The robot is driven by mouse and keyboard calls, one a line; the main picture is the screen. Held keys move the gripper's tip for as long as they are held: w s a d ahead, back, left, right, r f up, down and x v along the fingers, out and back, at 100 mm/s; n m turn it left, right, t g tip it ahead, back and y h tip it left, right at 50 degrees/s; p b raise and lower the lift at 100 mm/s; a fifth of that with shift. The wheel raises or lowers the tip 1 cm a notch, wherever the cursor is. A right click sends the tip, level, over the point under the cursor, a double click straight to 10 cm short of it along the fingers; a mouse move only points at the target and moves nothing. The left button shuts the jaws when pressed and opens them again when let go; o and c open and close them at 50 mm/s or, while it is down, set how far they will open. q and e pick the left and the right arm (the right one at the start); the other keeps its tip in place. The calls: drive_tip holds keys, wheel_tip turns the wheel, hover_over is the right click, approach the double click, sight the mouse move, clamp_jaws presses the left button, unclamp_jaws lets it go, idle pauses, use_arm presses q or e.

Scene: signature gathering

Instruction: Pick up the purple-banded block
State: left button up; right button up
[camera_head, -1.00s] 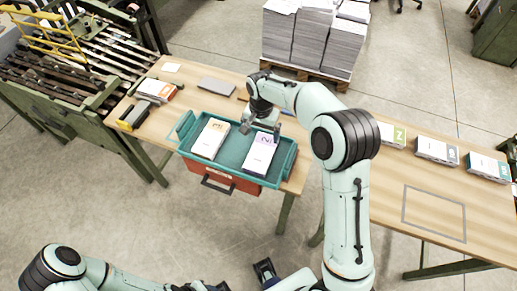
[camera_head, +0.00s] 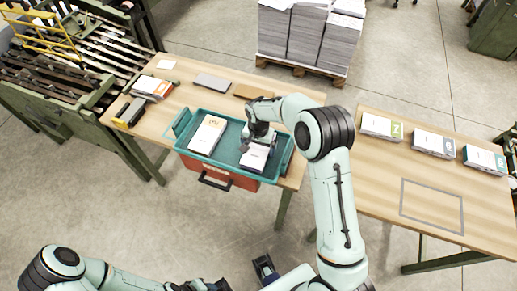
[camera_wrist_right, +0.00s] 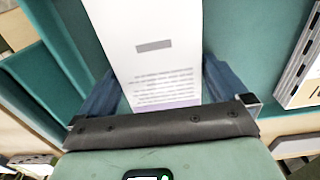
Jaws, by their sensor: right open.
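The purple-banded block (camera_head: 254,159) is white and lies in the right half of the teal tray (camera_head: 220,176). My right gripper (camera_head: 258,143) is over its far end, open. In the right wrist view the block (camera_wrist_right: 155,60) lies between the two spread fingers (camera_wrist_right: 160,88), its pale purple band near the gripper's base. Small gaps seem to show on both sides. The gripper hides the block's far end in the head view. My left gripper (camera_head: 205,286) is at the bottom edge, partly cut off, and its jaws are unclear.
A white block with a yellow-orange mark (camera_head: 208,134) lies left in the tray. A grey slab (camera_head: 212,82) and a brown slab (camera_head: 253,92) lie behind the tray.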

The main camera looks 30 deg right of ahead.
drive_tip(key=shift+c, duration=0.3)
drive_tip(key=c, duration=0.9)
drive_tip(key=shift+r, duration=0.1)
